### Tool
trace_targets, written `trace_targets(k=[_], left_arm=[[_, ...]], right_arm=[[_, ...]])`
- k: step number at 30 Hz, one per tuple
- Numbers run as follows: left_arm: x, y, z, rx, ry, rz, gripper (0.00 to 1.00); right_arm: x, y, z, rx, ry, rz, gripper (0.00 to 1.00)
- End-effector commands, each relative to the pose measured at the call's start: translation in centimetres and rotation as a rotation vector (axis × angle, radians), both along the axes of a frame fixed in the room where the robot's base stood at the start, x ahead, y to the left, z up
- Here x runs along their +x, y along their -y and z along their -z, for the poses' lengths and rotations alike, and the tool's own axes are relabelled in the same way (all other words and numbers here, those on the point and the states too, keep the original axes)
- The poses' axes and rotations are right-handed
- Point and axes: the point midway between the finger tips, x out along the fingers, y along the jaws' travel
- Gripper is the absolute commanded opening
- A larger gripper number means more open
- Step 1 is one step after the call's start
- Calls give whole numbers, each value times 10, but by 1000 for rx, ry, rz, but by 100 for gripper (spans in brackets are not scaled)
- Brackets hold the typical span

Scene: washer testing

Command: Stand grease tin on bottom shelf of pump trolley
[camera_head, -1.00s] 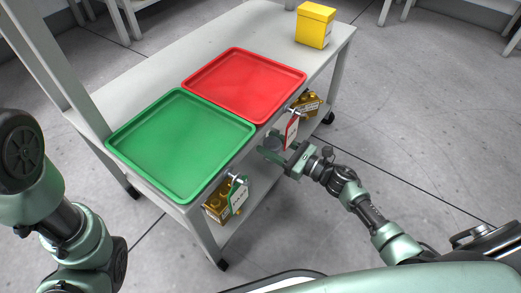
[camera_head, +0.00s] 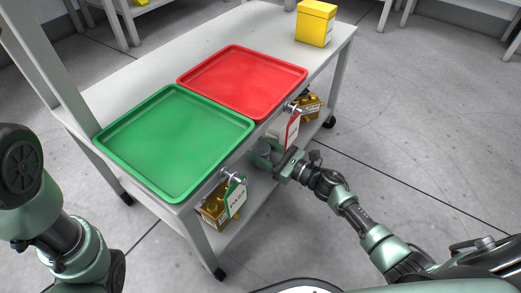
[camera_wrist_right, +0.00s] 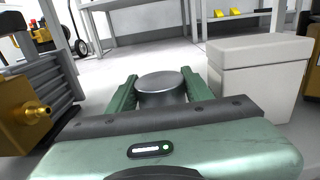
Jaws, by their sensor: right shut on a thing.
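My right gripper (camera_head: 266,155) reaches between the top and the bottom shelf (camera_head: 256,204) of the pump trolley (camera_head: 125,65). It is shut on the grease tin, a short grey cylinder (camera_head: 264,149), which is partly hidden by the gripper and the trolley top's edge. In the right wrist view the tin (camera_wrist_right: 161,86) is upright between the two green fingers. I cannot tell whether its base touches the shelf. My left arm shows at the left of the head view, but its gripper is out of view.
Brass pumps stand on the bottom shelf at the near end (camera_head: 213,209) and far end (camera_head: 309,106). A pale lidded box (camera_wrist_right: 258,75) stands right of the tin. Green (camera_head: 175,140) and red (camera_head: 243,80) trays and a yellow box (camera_head: 315,23) occupy the top.

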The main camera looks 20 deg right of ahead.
Motion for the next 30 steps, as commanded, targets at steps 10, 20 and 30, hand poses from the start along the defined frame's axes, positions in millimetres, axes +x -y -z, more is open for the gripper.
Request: trace_targets(k=[10, 20, 30], left_arm=[[0, 0, 1, 0, -1, 0, 91], [1, 0, -17, 0, -1, -1, 91], [1, 0, -41, 0, -2, -1, 91]], right_arm=[[0, 0, 1, -1, -1, 0, 72], [-21, 16, -5, -2, -5, 1, 72], [-77, 60, -5, -2, -4, 1, 72]])
